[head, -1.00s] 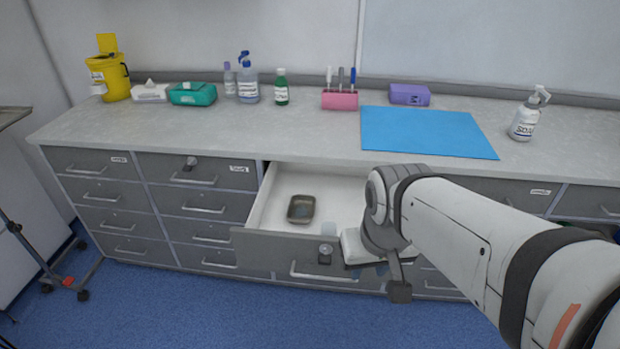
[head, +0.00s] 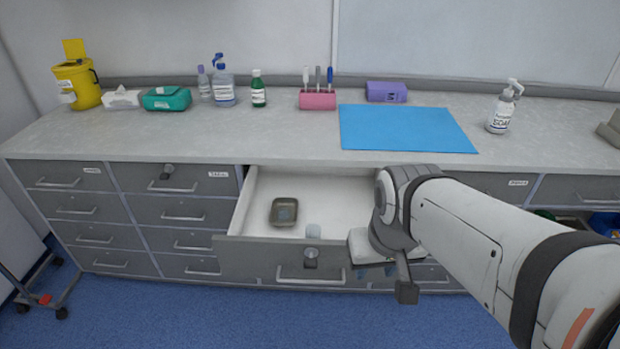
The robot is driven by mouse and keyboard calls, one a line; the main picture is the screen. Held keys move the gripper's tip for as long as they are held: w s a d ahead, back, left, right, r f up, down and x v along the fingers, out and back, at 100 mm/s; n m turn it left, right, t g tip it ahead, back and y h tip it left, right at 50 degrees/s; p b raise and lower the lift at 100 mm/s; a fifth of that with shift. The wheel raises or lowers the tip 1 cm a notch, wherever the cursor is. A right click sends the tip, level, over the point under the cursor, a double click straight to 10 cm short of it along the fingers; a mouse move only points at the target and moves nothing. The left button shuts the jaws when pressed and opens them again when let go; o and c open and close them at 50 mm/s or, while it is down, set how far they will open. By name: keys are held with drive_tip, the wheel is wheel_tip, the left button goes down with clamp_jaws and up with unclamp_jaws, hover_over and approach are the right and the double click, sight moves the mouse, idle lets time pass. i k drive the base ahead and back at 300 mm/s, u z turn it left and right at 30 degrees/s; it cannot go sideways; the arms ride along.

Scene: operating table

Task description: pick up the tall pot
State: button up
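A small pale, translucent pot (head: 313,231) stands in the open drawer, near its front wall. It looks like the tall pot, but its full height is partly hidden behind the drawer front. My gripper (head: 376,271) hangs in front of the open drawer, to the right of the pot and apart from it. Its two bluish fingertips show with a gap between them, and I see nothing held there. My arm hides the right part of the drawer.
The open drawer (head: 262,262) also holds a brown-grey tray (head: 285,213) with something bluish in it. The worktop above carries a blue mat (head: 405,130), a soap bottle (head: 502,110) and a pink pen holder (head: 317,99). Closed drawers lie to the left.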

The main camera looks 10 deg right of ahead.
sight(313, 231)
drive_tip(key=z, duration=2.65)
drive_tip(key=k, duration=1.95)
drive_tip(key=u, duration=1.2)
drive_tip(key=i, duration=1.45)
